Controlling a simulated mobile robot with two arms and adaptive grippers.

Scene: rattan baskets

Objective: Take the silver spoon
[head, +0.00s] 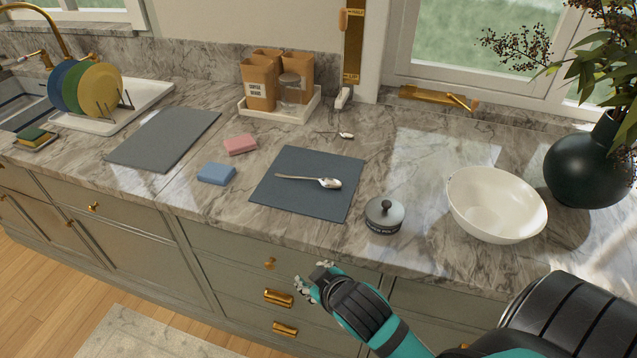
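A silver spoon (308,180) lies on a dark blue-grey mat (300,205) on the counter, its bowl to the right and its handle to the left. My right gripper (306,285) is in front of the drawers, nearer to me than the counter edge. It is apart from the spoon and touches nothing that I can see. Its fingers are small and foreshortened, so I cannot tell whether they are open or shut. My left gripper is not in view.
A grey lidded polish jar (384,217) and a white bowl (496,205) stand right of the mat. A blue sponge (216,174) and a pink sponge (240,144) lie left. Another small spoon-like item (346,136) lies behind. A dark vase (588,165) stands far right.

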